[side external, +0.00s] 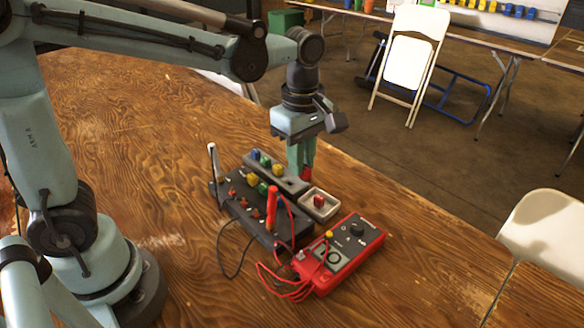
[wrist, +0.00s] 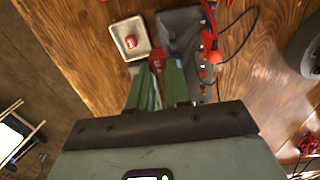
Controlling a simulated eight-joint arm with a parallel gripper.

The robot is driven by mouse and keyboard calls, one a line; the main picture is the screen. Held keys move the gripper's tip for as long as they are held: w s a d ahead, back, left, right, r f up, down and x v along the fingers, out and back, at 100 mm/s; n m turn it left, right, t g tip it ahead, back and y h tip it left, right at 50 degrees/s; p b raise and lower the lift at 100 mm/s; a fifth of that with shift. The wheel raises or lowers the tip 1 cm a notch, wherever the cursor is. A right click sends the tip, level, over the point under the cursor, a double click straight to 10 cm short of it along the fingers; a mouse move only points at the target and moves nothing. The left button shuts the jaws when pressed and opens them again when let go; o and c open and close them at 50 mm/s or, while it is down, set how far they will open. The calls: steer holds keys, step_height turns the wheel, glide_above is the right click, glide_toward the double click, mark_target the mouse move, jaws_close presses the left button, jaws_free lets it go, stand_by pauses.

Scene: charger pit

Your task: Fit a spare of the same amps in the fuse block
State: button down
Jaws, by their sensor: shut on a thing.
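My gripper (side external: 304,166) is shut on a red fuse (side external: 306,174), which hangs below the fingertips. In the wrist view the red fuse (wrist: 157,66) shows between the fingers. It is above or beside the right end of a grey rack (side external: 290,183); contact is unclear. The rack holds several blue, green and yellow fuses (side external: 264,161). The black fuse block (side external: 240,208) lies in front, with several small red parts in it and a red probe (side external: 272,208) upright on it. Another red fuse (side external: 319,200) lies in a white tray (side external: 333,206) right of the rack.
A red multimeter (side external: 340,258) lies in front of the tray, with red and black leads looping over the table. A black and white probe (side external: 213,160) stands at the block's left end. The wooden table (side external: 130,130) is clear to the left.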

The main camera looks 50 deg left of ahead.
steer(key=shift+s+f, duration=0.1)
steer(key=shift+s, duration=0.25)
steer(key=shift+s+a+f, duration=0.15)
steer(key=shift+s+f, duration=0.1)
steer(key=shift+f, duration=1.05)
steer(key=shift+s+a+f, duration=0.2)
steer(key=shift+s+f, duration=0.1)
steer(key=shift+f, duration=1)
steer(key=shift+s+a+f, duration=0.15)
steer(key=shift+s+f, duration=0.1)
steer(key=shift+f, duration=1.05)
steer(key=shift+f, duration=0.4)
steer(key=c, duration=0.7)
jaws_free()
steer(key=shift+r, duration=0.1)
step_height(320, 180, up, 7)
steer(key=shift+r, duration=0.2)
steer(key=shift+f, duration=0.1)
steer(key=shift+f, duration=0.95)
